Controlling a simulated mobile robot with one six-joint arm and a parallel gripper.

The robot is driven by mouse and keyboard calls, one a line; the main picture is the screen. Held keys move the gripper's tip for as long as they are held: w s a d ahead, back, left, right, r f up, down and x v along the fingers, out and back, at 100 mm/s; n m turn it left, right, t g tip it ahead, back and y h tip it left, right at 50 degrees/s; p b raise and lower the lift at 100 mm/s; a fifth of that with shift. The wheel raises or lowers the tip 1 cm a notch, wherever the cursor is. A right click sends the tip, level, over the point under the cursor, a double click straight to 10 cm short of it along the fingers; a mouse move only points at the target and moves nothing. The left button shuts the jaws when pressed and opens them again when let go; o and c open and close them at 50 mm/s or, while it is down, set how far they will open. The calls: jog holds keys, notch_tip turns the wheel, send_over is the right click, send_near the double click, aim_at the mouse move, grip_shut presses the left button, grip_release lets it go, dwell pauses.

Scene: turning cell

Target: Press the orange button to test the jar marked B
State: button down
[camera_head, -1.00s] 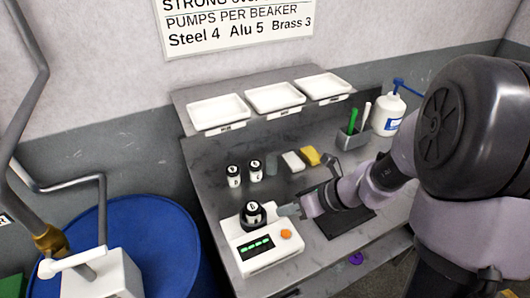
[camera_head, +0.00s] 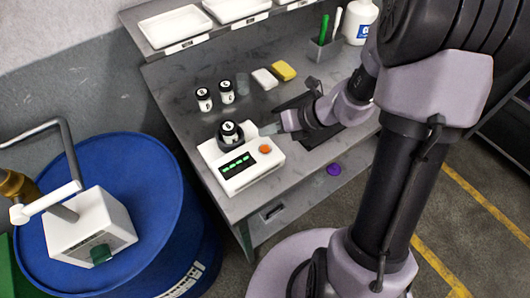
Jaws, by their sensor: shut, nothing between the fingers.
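A white tester (camera_head: 250,174) with a green lit display (camera_head: 236,166) stands near the front edge of the grey bench. Its orange button (camera_head: 265,149) is on the right of its top face. A jar (camera_head: 229,131) with a black lid and a white mark sits in the dark round holder at the tester's back; I cannot read its letter. My gripper (camera_head: 270,129) is shut and empty, just right of that jar and behind the orange button. It appears apart from the button.
Two more jars stand behind the tester, one left (camera_head: 204,99) and one right (camera_head: 227,91), beside a grey cylinder (camera_head: 243,81). A white block (camera_head: 264,79) and a yellow sponge (camera_head: 283,70) lie further right. A blue drum (camera_head: 120,190) stands left of the bench.

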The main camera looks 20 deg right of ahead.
aim_at(268, 150)
jog(key=shift+f+b, duration=1.5)
jog(key=shift+f, duration=0.8)
jog(key=shift+f+b, duration=0.3)
jog(key=shift+f, duration=0.1)
jog(key=shift+f+b, duration=0.3)
jog(key=shift+f, duration=0.1)
dwell(0.4)
dwell(0.3)
jog(key=shift+r+p, duration=0.85)
notch_tip(268, 150, up, 5)
jog(key=p, duration=0.5)
